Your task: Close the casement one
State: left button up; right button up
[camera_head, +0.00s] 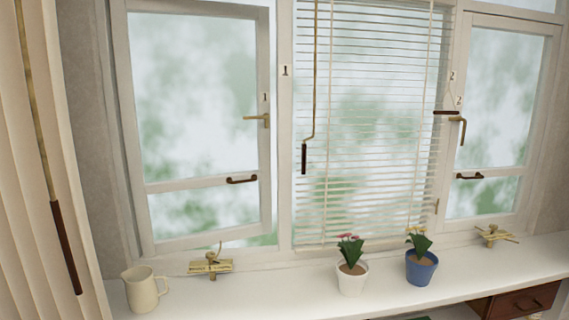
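Casement one (160,187) is the white-framed glazed sash on the left, with a label 1 (264,97) on its right stile. A matching label 1 (285,71) is on the fixed post beside it. The sash stands ajar: its bottom rail slants, and a wedge of outdoors shows between it and the frame at the lower right. It carries a brass lever handle (258,117) on the right stile and a dark pull handle (241,179) on its crossbar. Neither of my grippers is in view.
Casement two (497,171) is at the right, with a brass handle (461,130). A venetian blind (370,130) covers the middle pane. On the sill stand a cream jug (141,290), brass stays (211,266), a white flowerpot (351,280) and a blue flowerpot (421,270). A curtain (40,170) hangs left.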

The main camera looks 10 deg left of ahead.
aim_at(119, 9)
jog(key=z, duration=0.4)
jog(key=i, duration=1)
jog(key=u, duration=0.2)
